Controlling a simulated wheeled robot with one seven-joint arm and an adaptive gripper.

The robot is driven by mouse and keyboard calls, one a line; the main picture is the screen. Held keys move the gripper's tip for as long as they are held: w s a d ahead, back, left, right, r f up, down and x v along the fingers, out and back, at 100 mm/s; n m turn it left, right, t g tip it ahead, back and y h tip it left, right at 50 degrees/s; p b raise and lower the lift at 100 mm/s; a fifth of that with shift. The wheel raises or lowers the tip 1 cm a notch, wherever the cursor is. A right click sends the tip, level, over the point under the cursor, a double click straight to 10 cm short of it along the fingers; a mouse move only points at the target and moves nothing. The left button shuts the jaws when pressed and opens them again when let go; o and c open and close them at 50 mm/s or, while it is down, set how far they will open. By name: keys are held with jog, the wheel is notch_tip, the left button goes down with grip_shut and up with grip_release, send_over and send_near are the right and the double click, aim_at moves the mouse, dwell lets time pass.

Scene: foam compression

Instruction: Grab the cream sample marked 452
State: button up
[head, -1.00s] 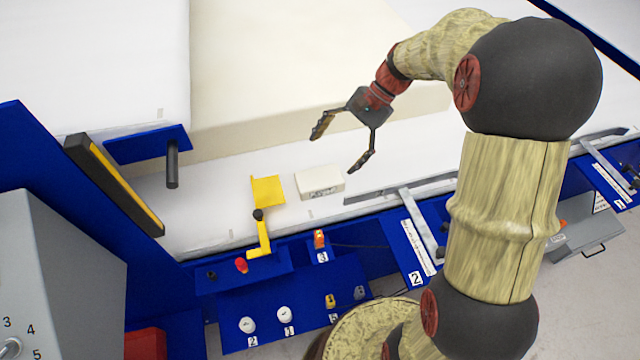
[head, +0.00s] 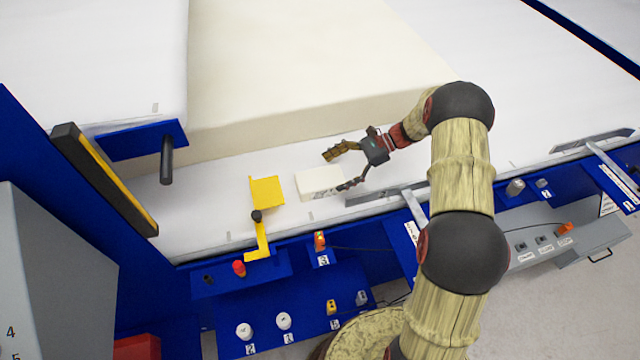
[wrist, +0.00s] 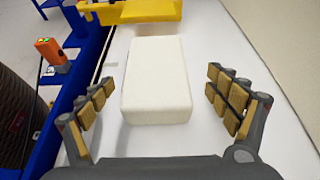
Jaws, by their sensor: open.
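The cream sample (head: 318,180) is a small pale block lying on the white bed near its front edge. Dark marking shows on its front face, but I cannot read the number. In the wrist view the block (wrist: 157,80) lies lengthwise between and ahead of my fingers. My gripper (head: 334,171) is open and empty, just right of the block, with a finger on each side of its right end. The wrist view shows the open gripper (wrist: 158,108) too, with a gap between each finger and the block.
A yellow bracket (head: 266,191) stands just left of the block and also shows in the wrist view (wrist: 135,10). A large cream foam slab (head: 300,70) rises behind. A grey metal rail (head: 380,196) lies to the right. Blue control shelves (head: 290,335) run along the front.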

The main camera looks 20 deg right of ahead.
aim_at(321, 177)
jog(key=x, duration=0.1)
jog(key=b+x, duration=0.1)
jog(key=x, duration=0.1)
jog(key=r+b+x, duration=0.1)
jog(key=x, duration=0.1)
jog(key=shift+s+a, duration=0.25)
jog(key=c, duration=0.8)
jog(key=shift+c, duration=0.8)
